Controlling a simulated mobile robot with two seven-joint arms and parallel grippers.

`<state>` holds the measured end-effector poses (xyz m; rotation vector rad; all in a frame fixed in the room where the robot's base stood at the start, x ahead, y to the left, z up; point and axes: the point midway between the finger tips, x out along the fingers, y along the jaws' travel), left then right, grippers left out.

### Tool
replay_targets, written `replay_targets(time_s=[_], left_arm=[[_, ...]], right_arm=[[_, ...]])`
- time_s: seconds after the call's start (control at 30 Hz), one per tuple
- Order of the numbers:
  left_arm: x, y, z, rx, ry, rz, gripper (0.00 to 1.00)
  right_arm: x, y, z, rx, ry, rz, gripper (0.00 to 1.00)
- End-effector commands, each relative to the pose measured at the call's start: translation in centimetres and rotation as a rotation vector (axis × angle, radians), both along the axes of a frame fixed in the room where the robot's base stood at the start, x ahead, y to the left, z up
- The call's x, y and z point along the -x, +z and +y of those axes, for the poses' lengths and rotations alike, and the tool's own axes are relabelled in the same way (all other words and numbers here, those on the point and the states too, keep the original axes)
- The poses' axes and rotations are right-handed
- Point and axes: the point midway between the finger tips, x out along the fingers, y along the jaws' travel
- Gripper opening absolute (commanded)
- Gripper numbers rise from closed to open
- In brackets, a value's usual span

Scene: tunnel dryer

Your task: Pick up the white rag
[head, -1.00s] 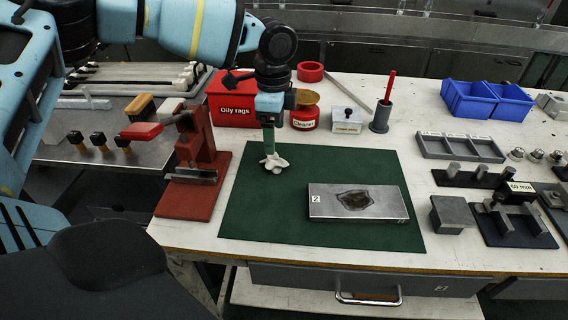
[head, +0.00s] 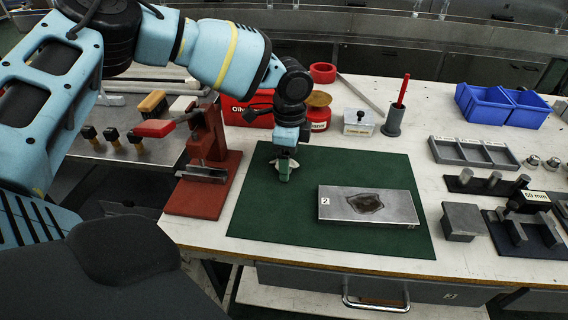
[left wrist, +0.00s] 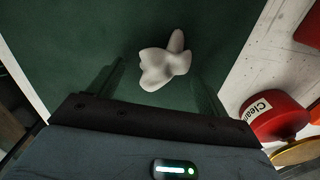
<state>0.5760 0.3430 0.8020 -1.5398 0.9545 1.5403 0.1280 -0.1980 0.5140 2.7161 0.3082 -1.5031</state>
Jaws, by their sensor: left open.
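The white rag (head: 276,164) is a small crumpled lump on the green mat (head: 300,228), near its back left. My left gripper (head: 285,171) is over it and hides part of it in the head view. In the left wrist view the rag (left wrist: 165,66) lies on the mat ahead of the open jaws. The two dark fingers of my left gripper (left wrist: 160,76) stand apart, one to each side of the rag's line, with no visible grip on it. I do not see my right gripper.
A metal plate (head: 345,214) marked 2 with a dark stain lies on the mat. A red fixture (head: 203,190) stands to the left. Behind are the red oily-rags bin (head: 235,112) and a red cleaner can (head: 319,120). The mat's front left is clear.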

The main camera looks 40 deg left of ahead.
Motion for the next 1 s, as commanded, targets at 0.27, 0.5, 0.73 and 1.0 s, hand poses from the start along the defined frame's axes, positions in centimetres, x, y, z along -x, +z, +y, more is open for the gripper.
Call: replay_targets(time_s=[0.27, 0.5, 0.73, 1.0], left_arm=[[-0.02, -0.56, 0.02, 0.000, 0.000, -0.001, 0.78], [-0.02, -0.54, 0.03, 0.000, 0.000, -0.001, 0.53], [-0.02, -0.53, 0.03, 0.000, 0.000, -0.001, 0.30], [-0.03, -0.43, 0.03, -0.001, 0.000, -0.002, 0.30]], right_arm=[[-0.05, -0.02, 0.00, 0.000, 0.000, -0.001, 0.36], [-0.06, -0.01, -0.01, 0.000, 0.000, -0.001, 0.36], [-0.08, 0.00, -0.01, 0.000, 0.001, -0.001, 0.36], [-0.14, 0.07, -0.04, 0.000, 0.001, -0.003, 0.36]])
